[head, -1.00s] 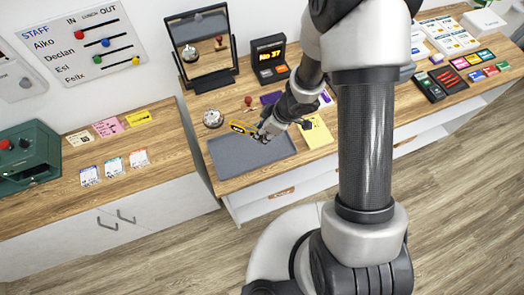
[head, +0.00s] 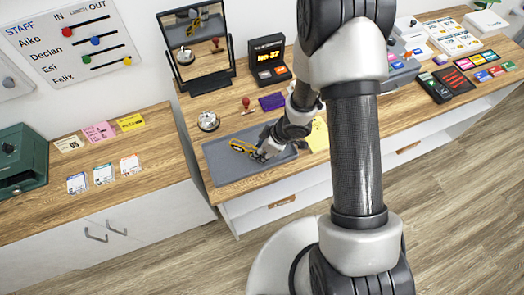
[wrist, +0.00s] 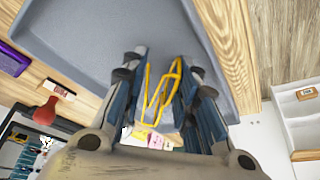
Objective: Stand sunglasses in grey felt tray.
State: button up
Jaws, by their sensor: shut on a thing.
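The yellow-framed sunglasses (head: 240,146) are over the grey felt tray (head: 222,174) on the wooden desk. My gripper (head: 263,153) is shut on them and reaches in over the tray from the right. In the wrist view, the yellow frame (wrist: 163,84) shows between the two fingers, with the tray (wrist: 110,35) behind. I cannot tell whether the sunglasses touch the tray floor. The fingers hide part of them. The rest of the tray looks empty.
A bell (head: 208,121) stands just behind the tray's left corner. A framed mirror (head: 196,48) stands at the back. Yellow paper (head: 318,136) lies right of the tray.

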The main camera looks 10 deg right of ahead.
jog(key=shift+f, duration=0.15)
jog(key=o, duration=0.4)
jog(key=shift+f, duration=0.1)
jog(key=o, duration=0.5)
